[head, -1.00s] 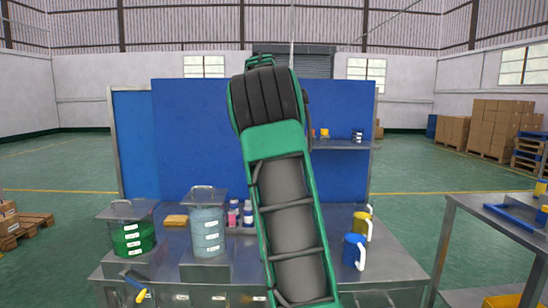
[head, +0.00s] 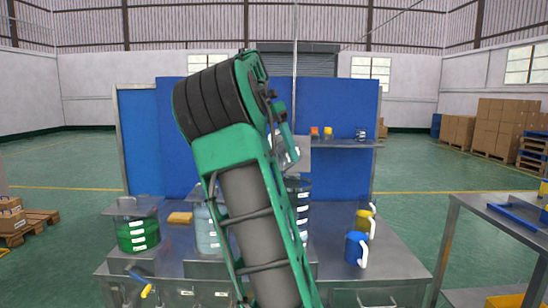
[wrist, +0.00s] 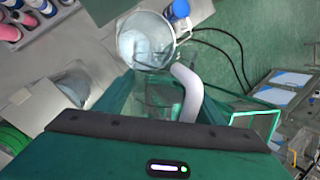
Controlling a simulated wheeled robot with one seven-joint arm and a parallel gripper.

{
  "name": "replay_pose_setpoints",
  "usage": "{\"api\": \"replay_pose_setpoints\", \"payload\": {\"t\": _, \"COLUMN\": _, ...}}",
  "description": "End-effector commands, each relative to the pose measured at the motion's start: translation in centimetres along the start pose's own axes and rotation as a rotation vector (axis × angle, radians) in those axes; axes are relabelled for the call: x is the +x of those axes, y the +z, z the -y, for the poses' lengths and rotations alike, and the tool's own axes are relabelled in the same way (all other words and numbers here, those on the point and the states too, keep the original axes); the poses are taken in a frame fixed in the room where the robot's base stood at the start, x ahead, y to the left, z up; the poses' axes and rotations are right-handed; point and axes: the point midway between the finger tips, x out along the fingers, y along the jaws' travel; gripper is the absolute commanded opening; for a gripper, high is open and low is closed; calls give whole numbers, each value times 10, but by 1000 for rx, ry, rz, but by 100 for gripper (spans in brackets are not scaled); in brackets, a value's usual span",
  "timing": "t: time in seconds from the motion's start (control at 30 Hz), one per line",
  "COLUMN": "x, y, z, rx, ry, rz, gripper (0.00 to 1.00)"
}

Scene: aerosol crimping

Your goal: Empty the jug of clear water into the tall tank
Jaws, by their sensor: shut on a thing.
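My gripper (wrist: 165,92) is shut on the white handle of a clear jug (wrist: 145,40) in the wrist view. Pale, clear water shows inside the jug. In the head view the jug (head: 287,153) is a small pale shape beside my forearm, partly hidden, above the bench. The tall tank (head: 303,208), dark with a column of white labels, stands on the bench just below, partly behind my arm. I cannot tell whether the jug is over its mouth or whether water is flowing.
A tank of green liquid (head: 138,234) and a pale tank (head: 207,232), partly hidden by my arm, stand left. A blue jug (head: 356,249) and a yellow jug (head: 363,220) stand right. Pink and blue bottles (wrist: 12,30) show in the wrist view. A blue panel (head: 345,170) backs the bench.

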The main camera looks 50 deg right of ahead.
Motion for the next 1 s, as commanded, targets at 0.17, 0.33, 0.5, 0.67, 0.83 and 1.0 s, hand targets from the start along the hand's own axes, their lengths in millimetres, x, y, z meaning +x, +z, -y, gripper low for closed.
{"api": "replay_pose_setpoints", "payload": {"t": 0.17, "x": -2, "y": -4, "z": 0, "rx": 11, "ry": 0, "rz": 46, "gripper": 21}}
{"api": "replay_pose_setpoints", "payload": {"t": 0.33, "x": -3, "y": -6, "z": 0, "rx": 29, "ry": 0, "rz": 99, "gripper": 21}}
{"api": "replay_pose_setpoints", "payload": {"t": 0.5, "x": -3, "y": -9, "z": 0, "rx": 50, "ry": 0, "rz": 163, "gripper": 21}}
{"api": "replay_pose_setpoints", "payload": {"t": 0.67, "x": -5, "y": -13, "z": 1, "rx": 74, "ry": -1, "rz": 239, "gripper": 21}}
{"api": "replay_pose_setpoints", "payload": {"t": 0.83, "x": -9, "y": -16, "z": 2, "rx": 110, "ry": 0, "rz": 349, "gripper": 21}}
{"api": "replay_pose_setpoints", "payload": {"t": 1.0, "x": -13, "y": -18, "z": 4, "rx": 156, "ry": 0, "rz": 493, "gripper": 21}}
